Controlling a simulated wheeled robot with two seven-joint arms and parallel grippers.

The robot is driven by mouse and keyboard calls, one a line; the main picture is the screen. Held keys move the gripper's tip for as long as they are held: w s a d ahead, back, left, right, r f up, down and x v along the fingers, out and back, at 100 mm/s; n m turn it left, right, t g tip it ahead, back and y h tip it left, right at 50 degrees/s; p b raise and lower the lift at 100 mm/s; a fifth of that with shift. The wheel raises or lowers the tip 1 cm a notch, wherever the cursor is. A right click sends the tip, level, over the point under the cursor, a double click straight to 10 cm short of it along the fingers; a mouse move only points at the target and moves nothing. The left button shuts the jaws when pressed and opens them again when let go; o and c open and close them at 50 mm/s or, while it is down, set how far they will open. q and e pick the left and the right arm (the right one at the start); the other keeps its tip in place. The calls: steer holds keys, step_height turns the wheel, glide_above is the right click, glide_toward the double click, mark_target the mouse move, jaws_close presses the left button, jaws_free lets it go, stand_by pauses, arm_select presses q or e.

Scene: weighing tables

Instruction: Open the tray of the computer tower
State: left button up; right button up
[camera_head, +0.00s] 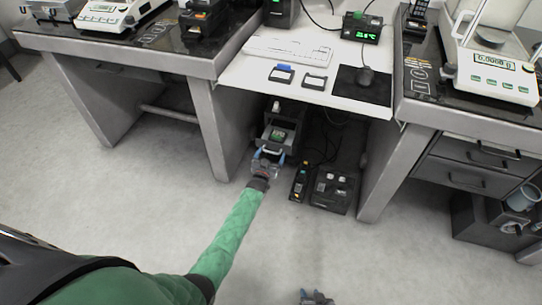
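The computer tower (291,113) stands on the floor in the shade under the white desk. On its near side there is a grey tray-like part with a small dark and green item (278,135) at it; I cannot tell how far the tray is out. My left gripper (268,154) is right in front of the tower, its blue-tipped fingers spread apart with nothing seen between them. I cannot tell whether they touch the tray. My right gripper (316,296) is low at the bottom edge, over the floor, away from the tower, and only partly in view.
A yellow and black handheld device (300,181) and a dark case (332,189) sit right of my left gripper. Desk legs flank the space. The floor in front is clear.

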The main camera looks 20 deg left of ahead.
arm_select(q)
steer(key=s, duration=0.7)
steer(key=shift+s+p, duration=0.4)
steer(key=shift+a, duration=0.15)
